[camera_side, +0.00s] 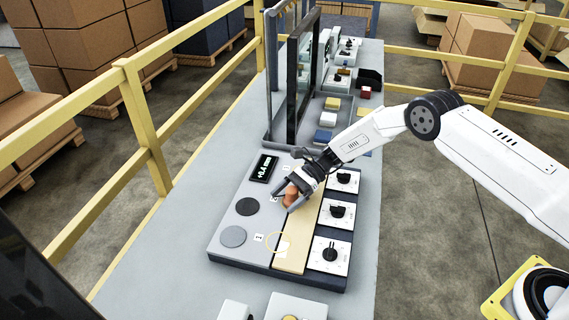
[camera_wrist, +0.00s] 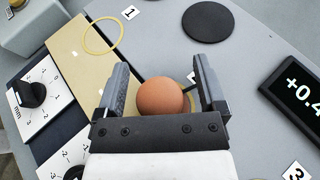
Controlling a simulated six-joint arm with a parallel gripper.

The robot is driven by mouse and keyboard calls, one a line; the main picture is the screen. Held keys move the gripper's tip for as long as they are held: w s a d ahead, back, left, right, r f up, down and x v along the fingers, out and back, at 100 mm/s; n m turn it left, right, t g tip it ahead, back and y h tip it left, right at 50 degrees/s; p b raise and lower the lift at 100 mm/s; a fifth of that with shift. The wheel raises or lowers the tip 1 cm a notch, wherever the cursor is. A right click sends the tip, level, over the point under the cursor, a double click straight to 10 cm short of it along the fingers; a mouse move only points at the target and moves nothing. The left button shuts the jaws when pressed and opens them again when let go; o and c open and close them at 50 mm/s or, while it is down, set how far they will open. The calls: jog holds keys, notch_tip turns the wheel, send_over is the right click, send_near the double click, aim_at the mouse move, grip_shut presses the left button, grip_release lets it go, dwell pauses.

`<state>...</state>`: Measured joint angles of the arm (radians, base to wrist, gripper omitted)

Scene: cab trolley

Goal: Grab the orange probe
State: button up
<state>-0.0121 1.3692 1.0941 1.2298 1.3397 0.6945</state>
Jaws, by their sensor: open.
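The orange probe (camera_wrist: 161,97) shows a rounded orange-brown top in the wrist view. In the side view the probe (camera_side: 291,195) is partly hidden behind a finger. My gripper (camera_wrist: 155,75) is open in the wrist view, with one finger on each side of the probe. A small gap shows on the left; the right finger is close, and I cannot tell whether it touches. In the side view my gripper (camera_side: 287,200) reaches down over the board from the right.
The grey board (camera_side: 225,245) carries dark and grey discs, a yellow ring (camera_side: 277,242), a tan strip (camera_side: 293,255) and several dials on the right. A display (camera_side: 264,168) reads about +0.4 mm. A dark upright frame (camera_side: 300,75) stands behind. Yellow railing (camera_side: 145,130) runs along the left.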

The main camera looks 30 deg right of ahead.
grip_shut()
jog(key=shift+r, duration=0.2)
jog(key=shift+r, duration=0.8)
jog(key=s+d+r, duration=0.3)
jog(key=s+r, duration=0.8)
jog(key=s, duration=0.2)
jog(key=shift+s+d, duration=0.25)
jog(key=shift+d, duration=0.05)
